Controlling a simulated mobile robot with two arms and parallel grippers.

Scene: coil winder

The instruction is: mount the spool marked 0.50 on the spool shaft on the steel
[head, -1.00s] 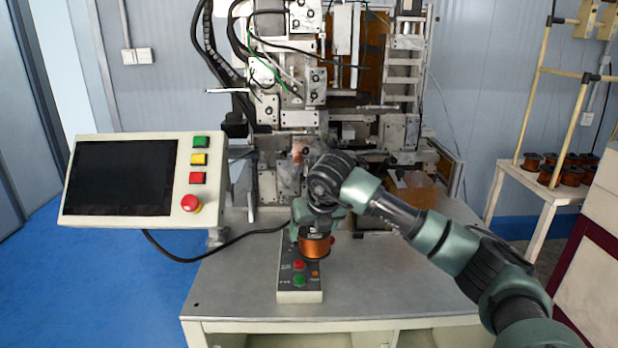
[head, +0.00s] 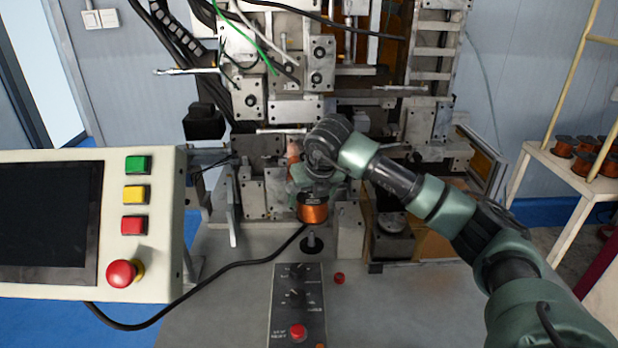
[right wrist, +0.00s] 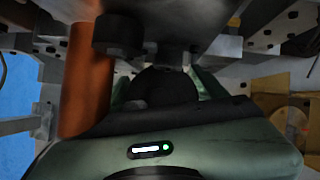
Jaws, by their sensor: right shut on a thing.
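A spool of copper wire (head: 313,209) hangs below my right gripper (head: 314,190), which is shut on it. No marking on it can be read. The spool shaft (head: 311,239), a short dark post on a round base, stands on the steel table top just below the spool. The spool hides the upper part of the shaft, so I cannot tell whether they touch. In the right wrist view, an orange-brown cylinder (right wrist: 85,80) shows at left; I cannot tell what it is. My left gripper is not in view.
The winding machine (head: 290,107) rises close behind the spool. A control box (head: 298,305) with knobs and a red button lies in front of the shaft. A screen panel (head: 45,225) stands at left. Several other copper spools (head: 563,147) sit on a rack at right.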

